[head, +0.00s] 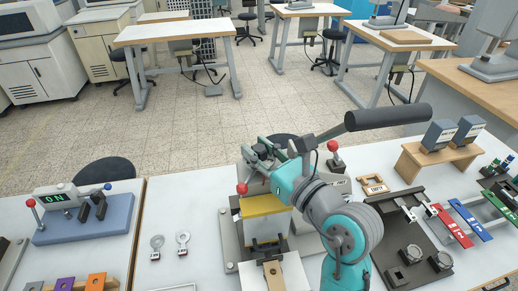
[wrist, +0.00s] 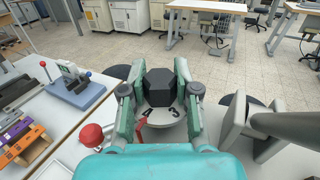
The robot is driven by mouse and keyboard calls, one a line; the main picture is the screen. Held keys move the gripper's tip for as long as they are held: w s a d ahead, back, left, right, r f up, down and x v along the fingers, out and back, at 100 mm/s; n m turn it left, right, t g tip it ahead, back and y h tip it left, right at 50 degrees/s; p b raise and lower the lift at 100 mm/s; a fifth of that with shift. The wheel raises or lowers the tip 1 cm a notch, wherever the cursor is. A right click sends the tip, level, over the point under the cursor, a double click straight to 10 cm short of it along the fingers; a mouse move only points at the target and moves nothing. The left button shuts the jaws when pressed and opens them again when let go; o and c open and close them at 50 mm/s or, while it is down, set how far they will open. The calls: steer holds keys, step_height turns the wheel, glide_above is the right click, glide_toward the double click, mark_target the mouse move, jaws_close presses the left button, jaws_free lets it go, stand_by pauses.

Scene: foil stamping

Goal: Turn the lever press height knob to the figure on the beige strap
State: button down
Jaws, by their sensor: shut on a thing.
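The height knob (wrist: 160,88) is a black faceted knob in the middle of the wrist view. It stands over a pale round dial (wrist: 166,122) with dark figures. One figure looks like a 3; the others are partly covered. My gripper (wrist: 160,95) is shut on the knob, with one finger at each side. In the head view my gripper (head: 263,158) is on top of the lever press, which has a yellow band (head: 264,205), and mostly hides the knob. A beige strap (head: 273,274) lies at the press's front; I cannot read a figure on it.
The press's black-gripped lever (head: 388,116) reaches up to the right beside my arm. A red ball (wrist: 92,136) is close to my gripper's left. A blue-based device (head: 85,222) is at left. A wooden stand (head: 436,160) and red and blue straps (head: 468,218) are at right.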

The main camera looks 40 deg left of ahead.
steer(key=shift+n+g, duration=0.5)
steer(key=shift+g, duration=0.2)
steer(key=c, duration=0.8)
jaws_free()
steer(key=d, duration=0.4)
steer(key=s+d, duration=0.1)
steer(key=d, duration=0.3)
steer(key=s+d, duration=0.1)
steer(key=d, duration=0.2)
steer(key=shift+s+d, duration=0.1)
steer(key=shift+d, duration=0.3)
